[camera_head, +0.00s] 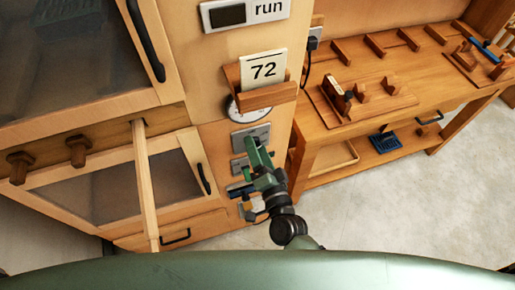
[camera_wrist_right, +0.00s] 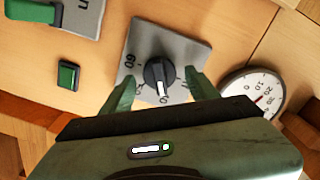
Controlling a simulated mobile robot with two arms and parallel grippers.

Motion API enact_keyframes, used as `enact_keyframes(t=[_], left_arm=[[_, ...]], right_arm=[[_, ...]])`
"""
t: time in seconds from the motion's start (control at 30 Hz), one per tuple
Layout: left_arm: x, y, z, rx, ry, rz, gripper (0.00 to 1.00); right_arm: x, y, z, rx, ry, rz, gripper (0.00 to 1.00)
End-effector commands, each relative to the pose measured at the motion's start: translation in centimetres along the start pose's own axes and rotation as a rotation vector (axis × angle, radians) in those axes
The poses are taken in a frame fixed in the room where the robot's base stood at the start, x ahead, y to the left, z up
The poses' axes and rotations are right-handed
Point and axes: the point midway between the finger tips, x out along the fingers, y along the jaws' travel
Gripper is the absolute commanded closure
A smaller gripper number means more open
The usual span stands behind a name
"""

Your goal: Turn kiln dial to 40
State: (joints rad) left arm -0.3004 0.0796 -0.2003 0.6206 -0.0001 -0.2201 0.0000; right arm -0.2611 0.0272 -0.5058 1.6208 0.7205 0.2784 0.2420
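The kiln dial is a black knob (camera_wrist_right: 160,72) with a pale pointer line on a square grey plate (camera_wrist_right: 190,50). In the wrist view the pointer is aimed toward the bottom of the picture, near a mark partly hidden by the knob and my gripper. A mark that looks like 60 is left of the knob. My right gripper (camera_wrist_right: 160,94) is open, with its green fingers apart on either side of the knob; I cannot tell whether they touch it. In the head view my right gripper (camera_head: 252,150) is at the panel and hides the knob. My left gripper is not in view.
A card reading 72 (camera_head: 264,69) stands in a wooden holder. A wooden workbench (camera_head: 400,75) is at the right.

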Motion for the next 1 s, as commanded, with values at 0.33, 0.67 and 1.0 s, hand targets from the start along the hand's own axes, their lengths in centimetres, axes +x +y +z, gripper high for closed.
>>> enact_keyframes(t=[0.33,0.67,1.0], left_arm=[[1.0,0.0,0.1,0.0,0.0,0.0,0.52],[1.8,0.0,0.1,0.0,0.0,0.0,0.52],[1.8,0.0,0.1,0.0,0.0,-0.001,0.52]], right_arm=[[-3.7,0.3,0.2,0.001,-0.002,0.003,0.4],[-7.7,0.1,0.1,0.0,-0.001,0.001,0.4],[-7.8,0.0,0.0,0.0,0.0,0.0,0.4]])
